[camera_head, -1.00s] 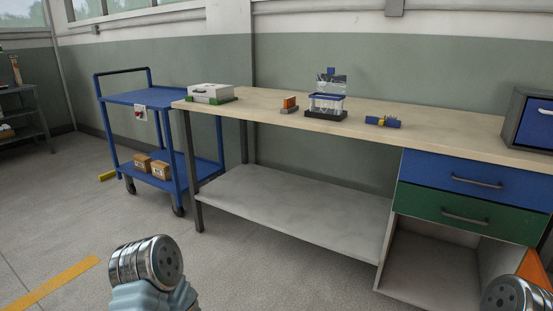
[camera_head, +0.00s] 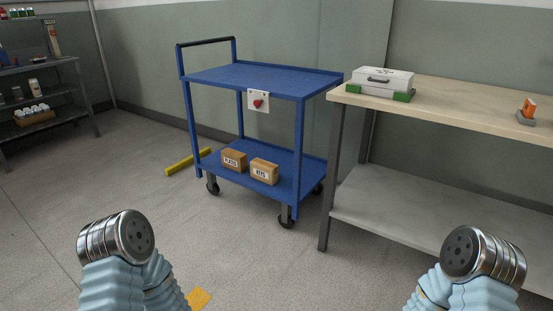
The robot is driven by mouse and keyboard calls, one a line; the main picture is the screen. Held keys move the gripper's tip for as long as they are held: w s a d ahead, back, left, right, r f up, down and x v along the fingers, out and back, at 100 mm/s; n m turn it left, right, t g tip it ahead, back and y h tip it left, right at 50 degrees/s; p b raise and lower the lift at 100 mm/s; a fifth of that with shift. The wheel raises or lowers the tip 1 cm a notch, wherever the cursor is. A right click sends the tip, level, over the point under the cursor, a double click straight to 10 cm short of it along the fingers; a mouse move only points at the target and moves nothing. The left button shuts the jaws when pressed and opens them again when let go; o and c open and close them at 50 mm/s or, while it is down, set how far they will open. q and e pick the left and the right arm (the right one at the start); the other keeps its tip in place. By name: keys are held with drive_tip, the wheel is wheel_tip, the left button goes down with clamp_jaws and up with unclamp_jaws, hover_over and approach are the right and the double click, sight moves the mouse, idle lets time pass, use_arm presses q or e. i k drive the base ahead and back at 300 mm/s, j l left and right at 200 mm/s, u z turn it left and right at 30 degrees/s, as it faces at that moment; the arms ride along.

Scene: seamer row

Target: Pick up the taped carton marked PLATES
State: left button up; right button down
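The carton marked PLATES (camera_head: 233,161) is a small brown box with a white label. It sits on the lower shelf of the blue cart (camera_head: 262,80), on the left. A second similar brown carton (camera_head: 264,171) stands close beside it on the right, with a shorter label that seems to read KEYS. Both cartons are under the cart's upper shelf, and their front faces show. Parts of both my arms show low in the picture, well in front of the cart. No gripper fingers are in view.
A yellow bar (camera_head: 188,161) lies on the floor left of the cart. A workbench (camera_head: 450,97) stands close on the cart's right, bearing a white case (camera_head: 383,80). A dark shelf rack (camera_head: 45,68) is at far left.

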sight(237, 161)
drive_tip(key=i+j, duration=0.1)
drive_tip(key=j, duration=0.2)
drive_tip(key=i+j, duration=0.15)
drive_tip(key=j, duration=0.2)
drive_tip(key=i+j, duration=0.1)
drive_tip(key=j, duration=0.2)
drive_tip(key=i+j, duration=0.1)
drive_tip(key=j, duration=0.2)
